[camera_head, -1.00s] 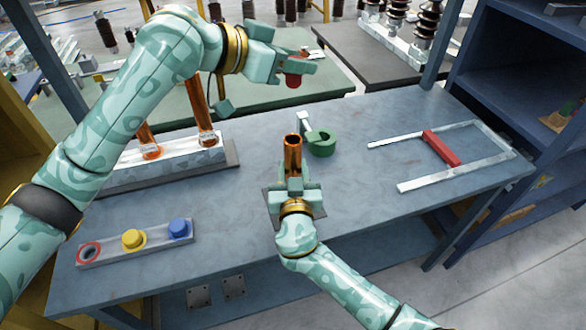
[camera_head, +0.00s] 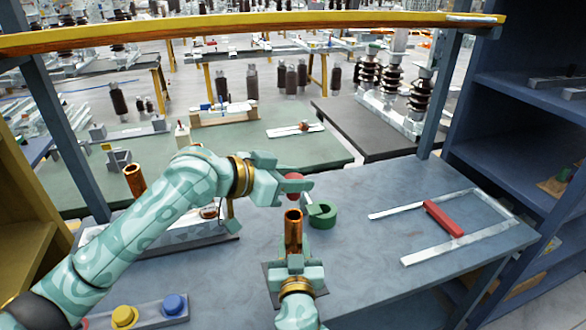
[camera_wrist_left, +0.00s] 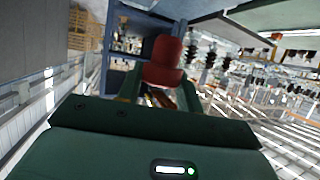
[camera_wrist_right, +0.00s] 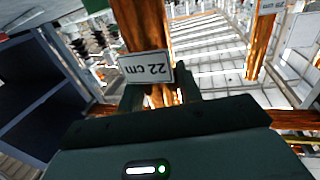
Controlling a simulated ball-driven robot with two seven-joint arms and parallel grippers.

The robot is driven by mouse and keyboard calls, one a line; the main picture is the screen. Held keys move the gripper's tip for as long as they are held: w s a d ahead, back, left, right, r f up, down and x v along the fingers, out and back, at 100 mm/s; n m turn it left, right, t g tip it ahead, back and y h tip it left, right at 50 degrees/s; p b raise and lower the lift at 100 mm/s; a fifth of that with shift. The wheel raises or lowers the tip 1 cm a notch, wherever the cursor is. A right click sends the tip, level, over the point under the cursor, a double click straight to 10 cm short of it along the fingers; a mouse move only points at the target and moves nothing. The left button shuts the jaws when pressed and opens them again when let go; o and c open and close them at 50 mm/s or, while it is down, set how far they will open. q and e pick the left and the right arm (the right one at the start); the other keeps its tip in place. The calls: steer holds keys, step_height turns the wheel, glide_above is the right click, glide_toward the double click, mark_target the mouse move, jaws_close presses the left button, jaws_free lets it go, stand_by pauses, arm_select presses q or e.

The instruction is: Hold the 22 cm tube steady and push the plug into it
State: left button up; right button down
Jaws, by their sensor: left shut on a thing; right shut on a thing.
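The 22 cm tube (camera_head: 293,232) is copper-coloured and stands upright on the bench with its open mouth up. My right gripper (camera_head: 294,266) is shut around its lower part; the right wrist view shows the tube (camera_wrist_right: 143,25) with its "22 cm" label (camera_wrist_right: 146,67) between the fingers. The plug (camera_head: 292,184) is red and is held in my left gripper (camera_head: 296,184), above the tube mouth and apart from it. In the left wrist view the red plug (camera_wrist_left: 163,62) sits between the fingertips. Whether it is exactly in line with the tube cannot be told.
A green ring-shaped piece (camera_head: 322,215) stands close right of the tube. A metal frame with a red bar (camera_head: 443,218) lies at the right. A holder with yellow (camera_head: 124,316) and blue (camera_head: 174,304) plugs is at front left. Another copper tube (camera_head: 135,181) stands behind my left arm.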

arm_select(q)
steer(key=shift+f, duration=1.8)
steer(key=shift+f, duration=1.9)
steer(key=o, duration=1)
steer(key=shift+o, duration=0.2)
steer(key=v, duration=1.2)
